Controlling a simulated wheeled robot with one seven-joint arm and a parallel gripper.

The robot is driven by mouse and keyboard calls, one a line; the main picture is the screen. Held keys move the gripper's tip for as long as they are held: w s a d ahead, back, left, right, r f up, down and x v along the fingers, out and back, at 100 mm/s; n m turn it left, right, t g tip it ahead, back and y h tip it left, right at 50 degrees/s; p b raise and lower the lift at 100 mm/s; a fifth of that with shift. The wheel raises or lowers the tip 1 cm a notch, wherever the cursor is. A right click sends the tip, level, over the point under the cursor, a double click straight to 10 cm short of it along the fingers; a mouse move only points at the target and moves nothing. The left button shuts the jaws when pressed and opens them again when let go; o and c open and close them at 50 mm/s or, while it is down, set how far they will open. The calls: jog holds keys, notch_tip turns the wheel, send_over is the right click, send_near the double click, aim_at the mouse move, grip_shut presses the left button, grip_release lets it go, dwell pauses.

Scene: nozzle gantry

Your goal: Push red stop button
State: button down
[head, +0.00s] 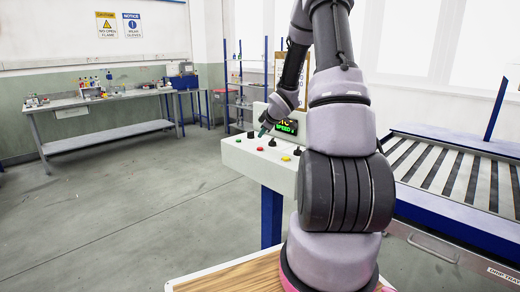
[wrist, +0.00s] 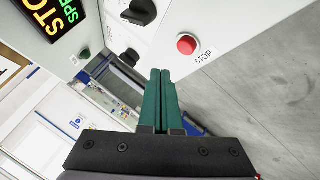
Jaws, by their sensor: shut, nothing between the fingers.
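The red stop button (wrist: 187,44) sits on the white panel, with the word STOP printed beside it, in the upper right of the wrist view. In the head view a small red button (head: 260,149) shows on the white control console (head: 240,160). My gripper (wrist: 161,72) has its two green fingers together and empty. In the wrist view the fingertips appear below and left of the red button, apart from it in the picture. In the head view my gripper (head: 264,131) is over the console, close to the red button. Whether it touches the panel I cannot tell.
A black knob (wrist: 140,12) and a lit display (wrist: 52,18) are near the button. A green button (head: 238,140) and a yellow button (head: 285,158) are also on the console. A roller conveyor (head: 450,170) stands at right, a workbench (head: 110,100) at back left.

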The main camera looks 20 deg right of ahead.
jog(key=shift+r, duration=1.15)
jog(key=s+a+r+m+g+h, duration=0.1)
jog(key=s+a+r+m, duration=0.25)
jog(key=s+r, duration=0.45)
jog(key=s+a+r+m+h, duration=0.1)
jog(key=s+a+r+m, duration=0.25)
jog(key=s+r, duration=0.4)
jog(key=s+a+r+m+y, duration=0.2)
jog(key=s+a, duration=0.4)
jog(key=s, duration=0.4)
jog(key=s+a+r+m+g+y, duration=0.1)
jog(key=s+a+r+m, duration=0.3)
jog(key=s, duration=0.6)
jog(key=shift+a+r+y, duration=0.35)
jog(key=shift+a+y, duration=0.15)
jog(key=shift+a, duration=0.35)
jog(key=shift+d, duration=0.1)
